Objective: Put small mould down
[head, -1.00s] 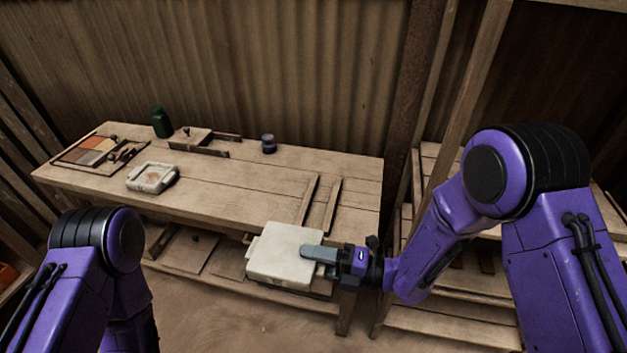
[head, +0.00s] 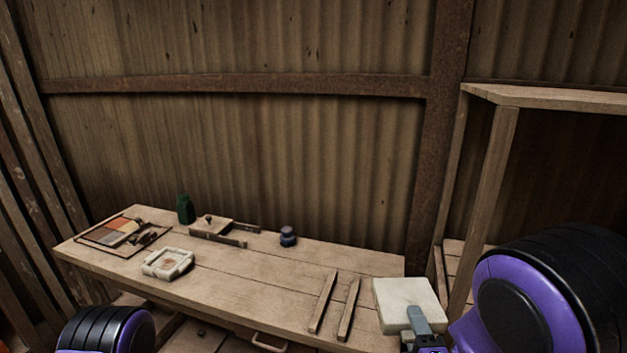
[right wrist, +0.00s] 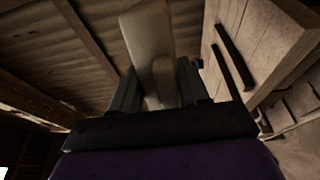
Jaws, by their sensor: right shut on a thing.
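The small mould (head: 402,293) is a pale, flat, squarish slab at the right end of the workbench in the head view. My right gripper (head: 418,322) is shut on its near edge. In the right wrist view the mould (right wrist: 147,40) stands out between the two fingers (right wrist: 155,88). I cannot tell whether the mould touches the bench top or is held above it. My left gripper is not in view; only part of my left arm shows at the lower left.
On the workbench (head: 240,290) lie two parallel wooden strips (head: 322,302) left of the mould. Further left are a pale square frame (head: 168,263), a dark jar (head: 288,236), a green bottle (head: 185,209), a wooden block and a colour tray (head: 108,233). Wooden shelving (head: 490,180) stands at the right.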

